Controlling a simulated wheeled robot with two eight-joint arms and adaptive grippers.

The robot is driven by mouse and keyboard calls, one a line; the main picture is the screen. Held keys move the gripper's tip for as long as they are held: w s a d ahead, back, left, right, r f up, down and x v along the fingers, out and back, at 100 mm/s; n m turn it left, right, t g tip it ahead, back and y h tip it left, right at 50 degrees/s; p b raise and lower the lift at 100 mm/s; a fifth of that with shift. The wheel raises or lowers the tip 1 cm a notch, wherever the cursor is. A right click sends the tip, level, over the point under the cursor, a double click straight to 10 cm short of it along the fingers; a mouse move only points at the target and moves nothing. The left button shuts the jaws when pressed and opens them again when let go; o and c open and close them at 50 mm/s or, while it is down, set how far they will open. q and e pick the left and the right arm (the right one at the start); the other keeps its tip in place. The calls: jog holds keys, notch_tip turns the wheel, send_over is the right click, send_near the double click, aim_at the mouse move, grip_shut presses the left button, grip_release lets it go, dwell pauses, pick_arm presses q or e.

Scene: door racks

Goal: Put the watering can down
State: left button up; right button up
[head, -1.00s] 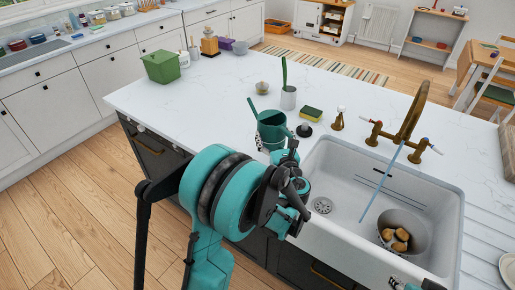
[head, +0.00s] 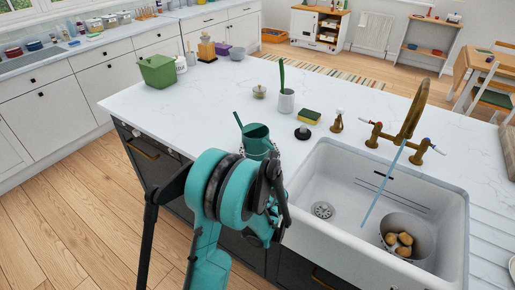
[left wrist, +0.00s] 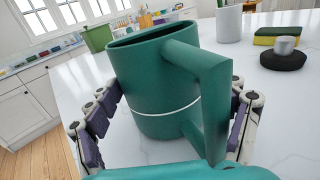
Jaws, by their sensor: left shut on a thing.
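The green watering can (head: 257,140) is at the front edge of the white island counter, left of the sink. Its thin spout points up and to the left. In the left wrist view the can (left wrist: 150,80) is upright, its square handle facing the camera. My left gripper (left wrist: 167,125) has a jointed finger on each side of the can and is shut on it. In the head view this gripper (head: 262,172) is partly hidden by my arm. White counter shows below the can, but I cannot tell whether its base touches it. My right gripper is out of view.
The white sink (head: 345,190) with a brass tap (head: 410,110) and a pot (head: 408,235) is at right. A sponge (head: 309,117), black-based stopper (head: 302,133) and plant pot (head: 286,100) stand behind the can. The counter (head: 185,105) to its left is clear.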

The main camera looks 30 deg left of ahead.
pick_arm(q)
jog(key=shift+f, duration=0.1)
jog(key=o, duration=1.2)
